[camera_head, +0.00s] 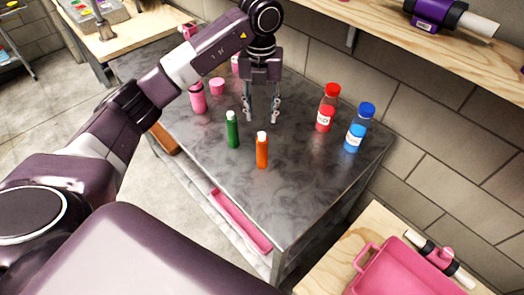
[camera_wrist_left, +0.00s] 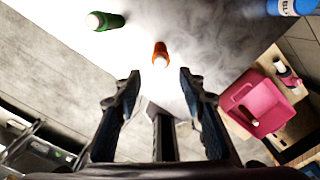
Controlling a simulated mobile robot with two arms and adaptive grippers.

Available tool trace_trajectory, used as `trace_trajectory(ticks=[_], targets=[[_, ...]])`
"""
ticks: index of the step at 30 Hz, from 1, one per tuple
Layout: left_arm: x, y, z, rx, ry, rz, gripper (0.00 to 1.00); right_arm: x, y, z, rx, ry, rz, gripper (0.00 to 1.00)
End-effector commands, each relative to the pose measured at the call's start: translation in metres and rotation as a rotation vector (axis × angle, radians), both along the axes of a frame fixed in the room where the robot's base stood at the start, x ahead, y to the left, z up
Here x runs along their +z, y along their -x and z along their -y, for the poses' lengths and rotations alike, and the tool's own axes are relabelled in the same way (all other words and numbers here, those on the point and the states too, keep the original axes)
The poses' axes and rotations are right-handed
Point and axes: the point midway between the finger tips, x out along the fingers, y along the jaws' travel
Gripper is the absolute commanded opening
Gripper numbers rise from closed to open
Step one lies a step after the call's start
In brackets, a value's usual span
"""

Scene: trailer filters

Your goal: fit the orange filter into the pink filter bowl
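The orange filter (camera_head: 262,152), a slim cylinder with a white top, stands upright near the front middle of the grey metal table (camera_head: 315,185). It also shows in the left wrist view (camera_wrist_left: 161,49), ahead of the fingertips. My left gripper (camera_head: 261,115) points down, open and empty, behind the orange filter and apart from it; its spread fingers also show in the left wrist view (camera_wrist_left: 158,76). Left of it stand a pink cylinder with a dark band (camera_head: 198,98) and a short pink cylinder (camera_head: 217,85); I cannot tell which is the filter bowl. My right gripper is out of view.
A green filter (camera_head: 232,130) stands close left of the orange one. A red bottle (camera_head: 327,108) and a blue bottle (camera_head: 359,128) stand at the right, near the wall. A pink tray (camera_head: 405,270) is on a wooden surface at lower right. The table's front right is clear.

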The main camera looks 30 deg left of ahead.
Motion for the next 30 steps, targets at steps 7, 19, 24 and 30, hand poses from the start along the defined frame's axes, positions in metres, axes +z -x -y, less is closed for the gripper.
trace_trajectory(ticks=[7,19,24,30], targets=[[-0.023,0.001,-0.002,0.004,-0.007,-0.008,0.37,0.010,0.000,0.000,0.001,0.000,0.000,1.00],[-0.072,-0.001,0.001,0.003,-0.005,-0.005,0.37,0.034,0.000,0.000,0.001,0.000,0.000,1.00],[-0.077,-0.001,0.001,0.002,-0.006,-0.004,0.37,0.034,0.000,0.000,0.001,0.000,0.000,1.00],[-0.076,-0.001,0.001,0.002,-0.005,-0.003,0.26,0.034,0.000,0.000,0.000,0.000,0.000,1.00]])
